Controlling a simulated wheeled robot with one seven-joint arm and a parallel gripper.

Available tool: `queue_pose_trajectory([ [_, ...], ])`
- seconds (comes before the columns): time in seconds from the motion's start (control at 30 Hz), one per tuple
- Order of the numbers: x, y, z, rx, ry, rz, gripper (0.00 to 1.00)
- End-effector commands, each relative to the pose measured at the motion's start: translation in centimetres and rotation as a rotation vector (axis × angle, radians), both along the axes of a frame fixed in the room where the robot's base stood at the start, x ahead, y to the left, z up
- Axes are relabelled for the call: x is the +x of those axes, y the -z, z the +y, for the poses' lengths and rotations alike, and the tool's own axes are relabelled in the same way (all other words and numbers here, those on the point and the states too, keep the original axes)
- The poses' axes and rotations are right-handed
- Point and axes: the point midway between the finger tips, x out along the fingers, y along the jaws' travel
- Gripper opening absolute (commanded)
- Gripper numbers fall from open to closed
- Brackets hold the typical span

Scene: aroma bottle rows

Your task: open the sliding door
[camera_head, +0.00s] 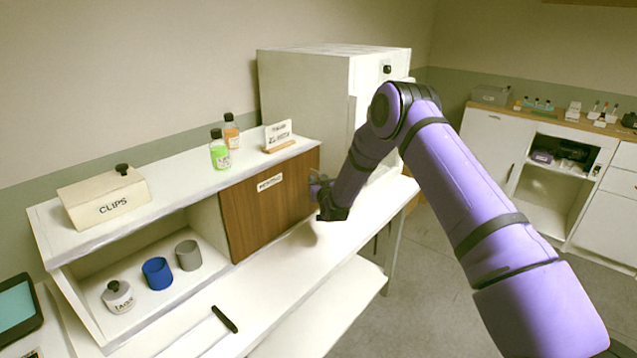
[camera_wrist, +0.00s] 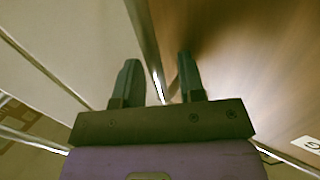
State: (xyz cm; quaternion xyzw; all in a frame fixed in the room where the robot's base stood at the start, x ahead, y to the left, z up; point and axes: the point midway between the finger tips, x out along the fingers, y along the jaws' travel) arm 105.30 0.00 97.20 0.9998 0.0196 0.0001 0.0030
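The sliding door is a brown wooden panel (camera_head: 262,212) with a small white label, covering the right part of the white cabinet's front. The cabinet's left part is open. My gripper (camera_head: 319,186) is at the right end of the door, close to its edge. In the wrist view my gripper (camera_wrist: 158,68) has its two dark fingers apart, with nothing visibly held. The wooden surface (camera_wrist: 255,65) fills the right side there, and a pale strip runs between the fingers. I cannot tell whether a finger touches the door.
Inside the open part stand a labelled jar (camera_head: 118,296), a blue cup (camera_head: 157,273) and a grey cup (camera_head: 188,255). On top are a CLIPS box (camera_head: 105,199), two bottles (camera_head: 219,150) and a sign (camera_head: 278,135). A black bar handle (camera_head: 224,319) lies in front.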

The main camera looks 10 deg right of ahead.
Motion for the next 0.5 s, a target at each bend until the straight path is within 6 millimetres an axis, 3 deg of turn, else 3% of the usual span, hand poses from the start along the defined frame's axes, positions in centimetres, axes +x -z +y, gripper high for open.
queue_pose_trajectory([
  [0.1,-0.02,0.00,0.00,0.000,0.000,0.000,0.34],
  [0.27,-0.03,-0.01,0.00,0.000,0.000,0.000,0.00],
  [0.5,-0.13,-0.01,0.14,0.000,-0.001,0.000,0.00],
])
